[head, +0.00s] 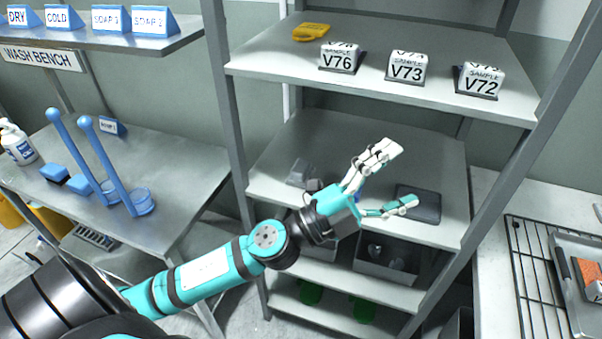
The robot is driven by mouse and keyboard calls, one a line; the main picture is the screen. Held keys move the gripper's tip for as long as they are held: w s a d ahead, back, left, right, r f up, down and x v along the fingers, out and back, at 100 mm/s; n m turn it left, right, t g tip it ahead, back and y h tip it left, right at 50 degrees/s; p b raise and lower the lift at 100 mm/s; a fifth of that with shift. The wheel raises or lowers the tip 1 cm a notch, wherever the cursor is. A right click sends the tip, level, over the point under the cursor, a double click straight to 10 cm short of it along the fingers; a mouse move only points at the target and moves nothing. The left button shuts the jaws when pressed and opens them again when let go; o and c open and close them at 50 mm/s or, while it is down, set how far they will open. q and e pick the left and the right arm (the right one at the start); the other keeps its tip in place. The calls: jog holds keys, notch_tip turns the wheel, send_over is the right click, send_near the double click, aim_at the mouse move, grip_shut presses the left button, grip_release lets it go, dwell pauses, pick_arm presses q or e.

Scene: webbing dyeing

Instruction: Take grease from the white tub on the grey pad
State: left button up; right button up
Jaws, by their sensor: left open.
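My left gripper (400,178) is open in front of the middle shelf of the rack, its fingers spread and pointing right. A dark grey pad (428,208) lies on the right part of that shelf, just beyond the lower finger, which covers part of it. I cannot make out a white tub on the pad. No grease shows. I cannot tell whether the lower finger touches the pad. My right gripper is not in view.
The middle shelf (310,135) is mostly bare, with a small grey object (299,172) left of the gripper. The upper shelf (270,62) holds sample blocks and a yellow item (311,32). Rack posts flank the arm. A wash bench (180,170) stands left, a wire rack (535,270) right.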

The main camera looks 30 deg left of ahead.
pick_arm(q)
jog(key=s+d+f+m+g+h, duration=0.3)
jog(key=d+f+m+g, duration=0.2)
jog(key=m+g, duration=0.6)
jog(key=w+a+f+m+g+y, duration=0.15)
jog(key=a+f+m+y, duration=0.25)
jog(key=a+f+y, duration=0.5)
jog(key=w+a+f+n+y, duration=0.15)
jog(key=a+f+y, duration=0.3)
jog(key=a, duration=0.65)
jog(key=n+g+y+p, duration=0.1)
jog(key=y+p, duration=0.3)
jog(key=p, duration=0.1)
send_near(300, 166)
jog(key=x, duration=0.5)
jog(key=shift+s+f, duration=0.25)
jog(key=shift+f, duration=0.2)
jog(key=shift+w+a+f, duration=0.1)
jog(key=shift+w+f, duration=0.05)
jog(key=shift+w, duration=0.3)
jog(key=p+x, duration=0.1)
jog(key=x, duration=0.4)
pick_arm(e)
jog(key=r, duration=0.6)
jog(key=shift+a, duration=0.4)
pick_arm(q)
jog(key=shift+c, duration=0.2)
